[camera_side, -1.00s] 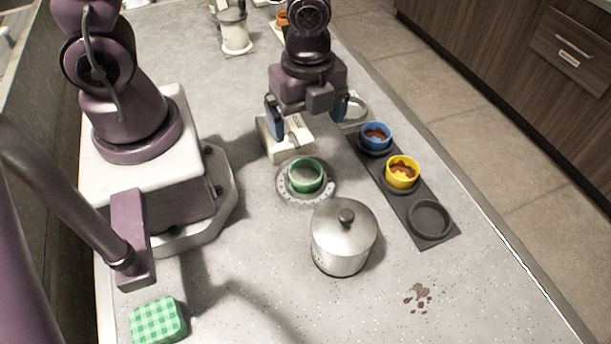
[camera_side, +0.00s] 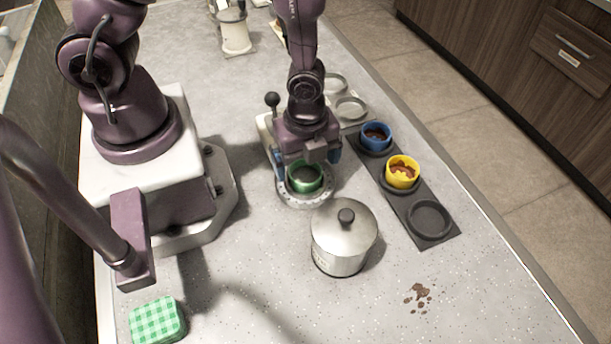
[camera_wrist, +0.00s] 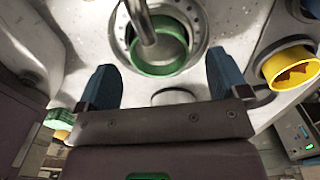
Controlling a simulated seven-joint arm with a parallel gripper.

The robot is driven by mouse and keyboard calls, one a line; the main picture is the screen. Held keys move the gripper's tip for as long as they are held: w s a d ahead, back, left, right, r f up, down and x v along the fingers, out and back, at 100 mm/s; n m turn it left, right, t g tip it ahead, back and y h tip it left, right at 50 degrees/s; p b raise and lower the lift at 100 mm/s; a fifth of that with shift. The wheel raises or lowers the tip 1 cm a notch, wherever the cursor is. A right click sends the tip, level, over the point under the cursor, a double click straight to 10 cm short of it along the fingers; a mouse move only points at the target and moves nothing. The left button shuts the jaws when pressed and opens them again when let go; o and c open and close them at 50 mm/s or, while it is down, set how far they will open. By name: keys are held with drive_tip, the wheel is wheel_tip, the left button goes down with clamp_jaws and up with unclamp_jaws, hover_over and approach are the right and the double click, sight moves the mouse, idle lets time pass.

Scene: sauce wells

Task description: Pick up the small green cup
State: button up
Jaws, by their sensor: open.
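The small green cup (camera_side: 305,179) stands upright on a round grey dial-like plate (camera_side: 296,200). In the wrist view the green cup (camera_wrist: 161,68) shows just beyond the fingertips, partly hidden by a metal rod-like shape in front of it. My gripper (camera_side: 307,172) is open, its blue fingers on the left and right sides of the cup in the side view. In the wrist view my gripper (camera_wrist: 160,80) has nothing between its fingers close to the palm. I cannot tell whether a finger touches the cup.
A lidded metal pot (camera_side: 343,240) stands close in front of the cup. To the right a dark tray (camera_side: 440,238) holds a blue cup (camera_side: 376,135) and a yellow cup (camera_side: 402,173), with one empty well. A green checkered sponge (camera_side: 158,321) lies front left. Brown spots mark the counter.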

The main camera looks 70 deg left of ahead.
sight(306, 181)
drive_tip(key=shift+f, duration=1.35)
drive_tip(key=c, duration=1)
drive_tip(key=shift+r, duration=0.15)
wheel_tip(306, 181, up, 10)
